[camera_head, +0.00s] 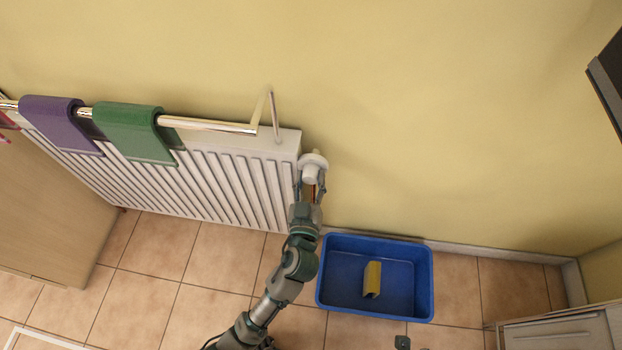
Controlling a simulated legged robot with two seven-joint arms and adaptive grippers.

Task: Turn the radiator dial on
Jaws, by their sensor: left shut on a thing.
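The white radiator (230,185) is fixed to the yellow wall. Its white dial (312,172) sticks out at the radiator's right end, near the top. My left gripper (311,181) is at the dial, with its fingers on either side of it, shut on it. The fingers partly cover the dial, and I cannot read any mark on it.
A chrome rail (210,125) above the radiator carries a purple towel (58,120) and a green towel (133,130). A blue tub (340,295) with a yellow sponge (372,279) stands on the tiled floor, right of my arm. Cabinets stand at left and lower right.

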